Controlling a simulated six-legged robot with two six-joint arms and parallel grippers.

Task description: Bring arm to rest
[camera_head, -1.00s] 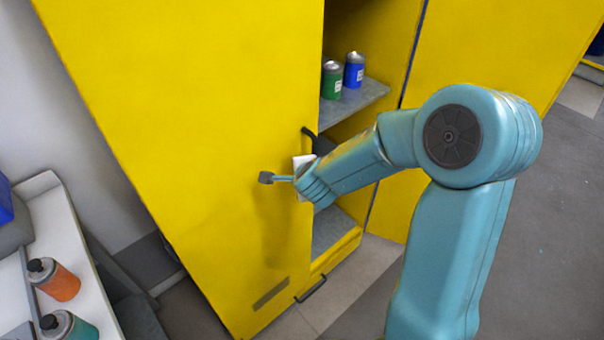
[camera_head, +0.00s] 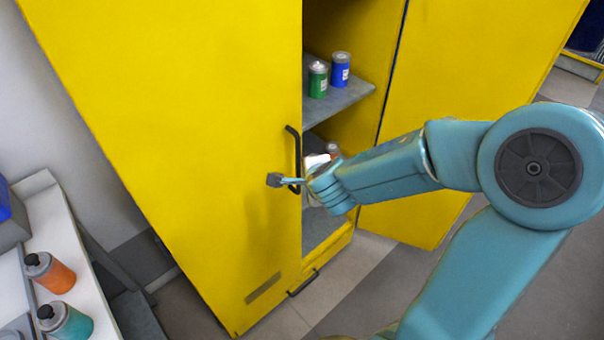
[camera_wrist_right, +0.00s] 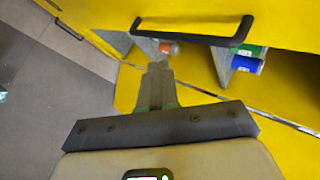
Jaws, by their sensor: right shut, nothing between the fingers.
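My right gripper (camera_head: 277,180) is in front of the yellow cabinet's left door (camera_head: 190,130), close to the black door handle (camera_head: 294,155). In the wrist view my right gripper (camera_wrist_right: 158,72) is shut and empty, with its fingers together just short of the handle (camera_wrist_right: 195,38) in the picture. Whether it touches the handle cannot be told. My right arm (camera_head: 400,165) is stretched out from the right. My left gripper is not in view.
The open cabinet holds a green can (camera_head: 318,80) and a blue can (camera_head: 340,70) on a grey shelf (camera_head: 350,100). The right door (camera_head: 470,80) stands open. At lower left, an orange can (camera_head: 52,273) and a teal can (camera_head: 68,322) stand on a white surface (camera_head: 60,215).

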